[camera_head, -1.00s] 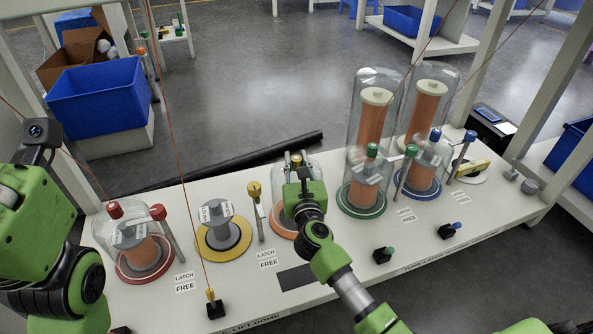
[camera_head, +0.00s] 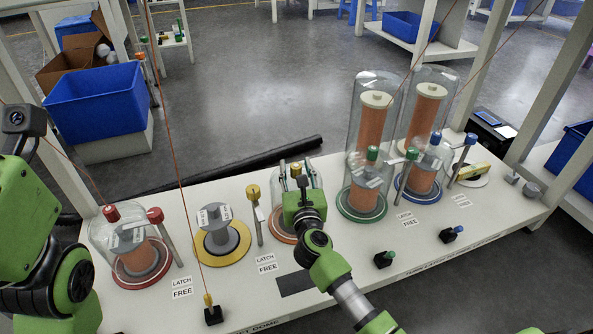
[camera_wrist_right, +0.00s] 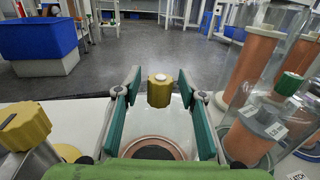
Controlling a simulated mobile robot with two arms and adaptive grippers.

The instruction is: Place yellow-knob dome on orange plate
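The clear dome (camera_head: 316,184) with the yellow knob (camera_head: 296,169) stands upright over the orange plate (camera_head: 283,238), mostly hidden behind my right gripper. In the right wrist view, the yellow knob (camera_wrist_right: 160,92) is centred between my right gripper's spread fingers, with a gap on each side. The orange plate's ring (camera_wrist_right: 153,139) shows through the glass below. My right gripper (camera_head: 295,175) is open and holds nothing. My left arm is at the left edge of the head view; its gripper is out of view.
The yellow plate (camera_head: 238,254) bears a grey stepped part and no dome. A yellow-topped latch post (camera_head: 254,193) stands between it and the orange plate. A red-knob dome (camera_head: 97,235) is at left.

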